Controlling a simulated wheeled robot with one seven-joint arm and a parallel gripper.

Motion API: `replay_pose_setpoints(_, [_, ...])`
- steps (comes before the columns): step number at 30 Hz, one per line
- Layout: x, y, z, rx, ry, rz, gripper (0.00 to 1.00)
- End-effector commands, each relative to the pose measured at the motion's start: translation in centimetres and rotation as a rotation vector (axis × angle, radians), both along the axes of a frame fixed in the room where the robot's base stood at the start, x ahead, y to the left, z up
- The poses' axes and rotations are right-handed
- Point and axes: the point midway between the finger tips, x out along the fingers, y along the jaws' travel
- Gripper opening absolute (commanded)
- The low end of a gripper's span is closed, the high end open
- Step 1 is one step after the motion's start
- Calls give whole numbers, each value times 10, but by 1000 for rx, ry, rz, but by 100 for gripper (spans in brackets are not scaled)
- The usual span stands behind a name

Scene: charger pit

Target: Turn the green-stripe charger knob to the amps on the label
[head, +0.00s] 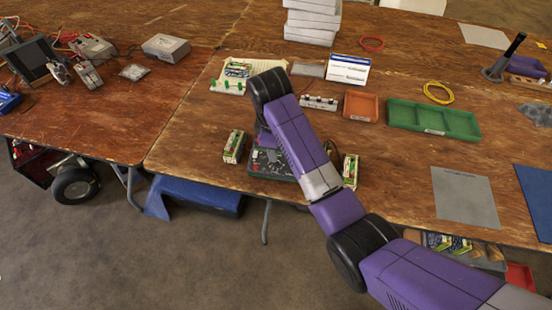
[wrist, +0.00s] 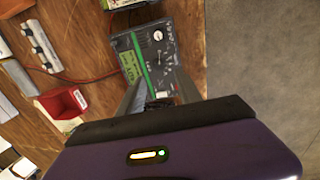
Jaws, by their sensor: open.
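The charger (head: 268,165) is a dark box near the table's front edge, partly hidden by my arm in the head view. In the wrist view the charger (wrist: 172,38) shows a green stripe (wrist: 140,58) along its face. A dark round knob with a pale pointer (wrist: 160,59) sits beside the stripe, with scale marks around it too small to read. A yellowish label (wrist: 127,66) lies beside the stripe; its text is not legible. My gripper (wrist: 156,92) is open, its fingers either side of the charger's near part, apart from the knob. The head view hides the gripper.
Battery-like boxes stand left (head: 234,147) and right (head: 350,171) of the charger. Behind it are a terminal strip (head: 319,103), an orange-red bin (head: 361,105) and a green tray (head: 408,117). A grey mat (head: 466,199) lies to the right.

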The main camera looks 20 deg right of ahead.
Motion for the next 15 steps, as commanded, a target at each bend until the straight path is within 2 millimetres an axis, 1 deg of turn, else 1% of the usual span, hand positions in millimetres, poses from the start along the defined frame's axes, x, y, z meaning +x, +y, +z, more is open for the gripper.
replay_pose_setpoints(9, [6, -5, -45, 0, 1, -2, 41])
replay_pose_setpoints(12, [8, -6, -58, 1, 1, -2, 41])
replay_pose_setpoints(15, [10, -7, -67, 1, -1, -3, 41])
